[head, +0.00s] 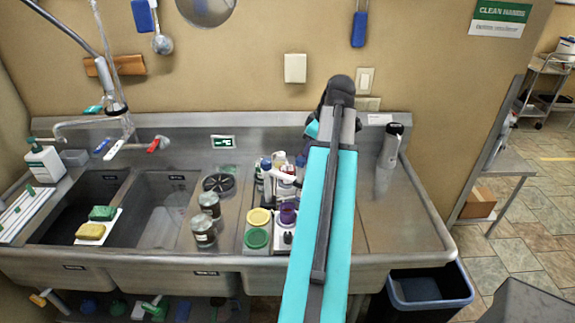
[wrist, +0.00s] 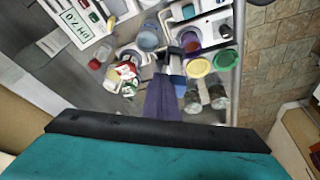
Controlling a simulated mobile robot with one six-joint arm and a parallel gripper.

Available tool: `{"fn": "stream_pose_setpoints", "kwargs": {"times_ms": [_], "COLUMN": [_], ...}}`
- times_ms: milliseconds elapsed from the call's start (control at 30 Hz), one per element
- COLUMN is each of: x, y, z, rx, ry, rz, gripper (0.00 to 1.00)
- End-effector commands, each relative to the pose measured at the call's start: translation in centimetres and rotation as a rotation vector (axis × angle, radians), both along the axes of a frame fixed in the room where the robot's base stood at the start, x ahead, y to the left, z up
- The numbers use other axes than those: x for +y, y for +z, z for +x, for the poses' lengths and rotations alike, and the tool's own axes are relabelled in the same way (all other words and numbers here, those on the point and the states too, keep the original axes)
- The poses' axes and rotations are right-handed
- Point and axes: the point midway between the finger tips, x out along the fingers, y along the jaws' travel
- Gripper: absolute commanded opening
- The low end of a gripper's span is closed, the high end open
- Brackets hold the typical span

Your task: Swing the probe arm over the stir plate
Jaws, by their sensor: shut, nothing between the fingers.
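My gripper (wrist: 168,66) shows in the wrist view as a dark narrow shape, shut and empty, above the bench beside small bottles and cups. In the head view my own teal arm reaches across the counter and hides the gripper and the bench behind it. A white unit (wrist: 186,11) at the top of the wrist view may be the stir plate; I cannot tell. I cannot clearly pick out the probe arm. A white panel marked pH 7.0 (wrist: 72,24) lies at the upper left. A purple cup (head: 288,212) stands beside yellow (head: 259,217) and green (head: 256,238) lids.
Two dark jars (head: 203,231) stand left of the lids. Several bottles (head: 283,176) crowd behind them, close to my arm.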

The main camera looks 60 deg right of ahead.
Motion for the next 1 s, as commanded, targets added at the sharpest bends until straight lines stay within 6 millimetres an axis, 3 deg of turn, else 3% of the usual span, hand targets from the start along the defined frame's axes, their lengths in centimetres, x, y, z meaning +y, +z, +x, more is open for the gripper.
{"fn": "stream_pose_setpoints", "kwargs": {"times_ms": [233,667,1000], "x": [1.3,1.5,3.3], "y": [0.0,0.0,0.1], "z": [-0.4,-0.5,-0.6], "rx": [0.0,0.0,0.0], "ry": [0.0,0.0,0.001], "rz": [0.0,0.0,0.0], "gripper": [0.0,0.0,0.0]}}
